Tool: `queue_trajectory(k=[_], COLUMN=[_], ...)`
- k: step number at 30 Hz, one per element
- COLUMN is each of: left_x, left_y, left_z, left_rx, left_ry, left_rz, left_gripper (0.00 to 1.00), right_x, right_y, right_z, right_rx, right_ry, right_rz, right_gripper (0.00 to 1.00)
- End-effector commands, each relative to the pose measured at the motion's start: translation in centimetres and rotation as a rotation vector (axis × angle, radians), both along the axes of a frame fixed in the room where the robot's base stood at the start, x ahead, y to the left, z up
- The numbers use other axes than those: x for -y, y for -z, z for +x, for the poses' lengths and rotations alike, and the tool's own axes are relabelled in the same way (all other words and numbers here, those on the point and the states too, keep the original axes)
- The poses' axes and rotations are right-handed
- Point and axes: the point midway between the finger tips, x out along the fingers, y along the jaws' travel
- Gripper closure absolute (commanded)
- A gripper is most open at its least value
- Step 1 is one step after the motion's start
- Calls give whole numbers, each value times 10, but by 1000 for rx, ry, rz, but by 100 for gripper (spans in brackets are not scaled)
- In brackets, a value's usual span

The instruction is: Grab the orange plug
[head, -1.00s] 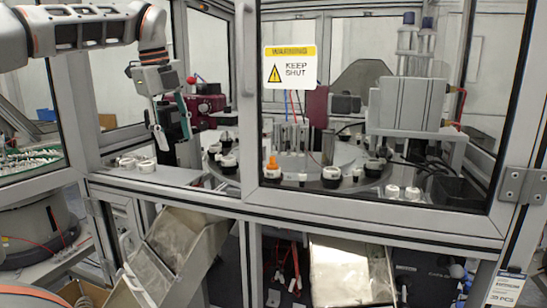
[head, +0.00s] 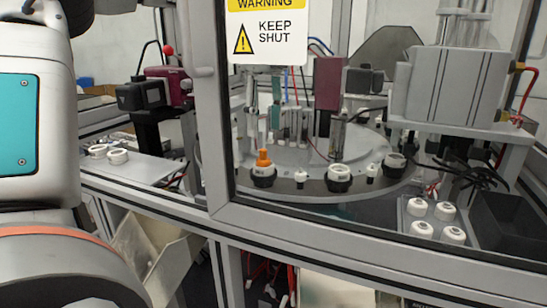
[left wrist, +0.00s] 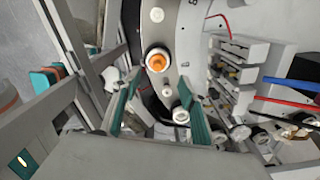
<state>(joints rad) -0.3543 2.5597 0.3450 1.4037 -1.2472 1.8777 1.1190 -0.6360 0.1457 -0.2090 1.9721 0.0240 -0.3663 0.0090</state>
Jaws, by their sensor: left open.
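The orange plug (head: 263,158) stands upright in a black-and-white holder at the near left rim of the round table (head: 313,187), behind the glass. In the left wrist view the orange plug (left wrist: 157,61) shows from above inside a white ring. My left gripper (left wrist: 158,80) has its two teal fingers spread, with nothing held between them. The plug appears just past the fingertips, roughly centred between them. In the head view, teal strips below the warning sign may be these fingers; the sign and glass hide the rest. My right gripper is not in view.
More holders with white rings (head: 339,178) stand along the table rim. A glass door with a metal frame and warning sign (head: 267,35) is in front. White caps (head: 437,215) and a black bin (head: 508,226) are at right. Two white rings (head: 108,152) lie on the left ledge.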

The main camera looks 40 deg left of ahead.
Motion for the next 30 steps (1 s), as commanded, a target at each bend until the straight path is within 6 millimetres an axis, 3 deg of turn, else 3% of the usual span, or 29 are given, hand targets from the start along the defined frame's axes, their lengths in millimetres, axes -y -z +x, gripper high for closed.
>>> queue_trajectory(k=[3, 6, 16, 26, 30], left_x=[0, -1, -3, -3, -3], left_y=[15, 24, 66, 72, 72], left_z=[0, -1, -1, -1, -1], left_rx=[-3, -3, -3, 0, -1], left_ry=[0, 0, 0, -1, -1], left_rz=[0, -1, -3, -1, -1], left_gripper=[57, 57, 57, 57, 89], right_x=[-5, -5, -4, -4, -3], right_y=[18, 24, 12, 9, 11], right_z=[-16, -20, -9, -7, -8], right_rx=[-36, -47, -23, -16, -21], right_ry=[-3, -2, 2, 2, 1], right_rz=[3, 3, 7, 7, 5], right_gripper=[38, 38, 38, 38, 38])
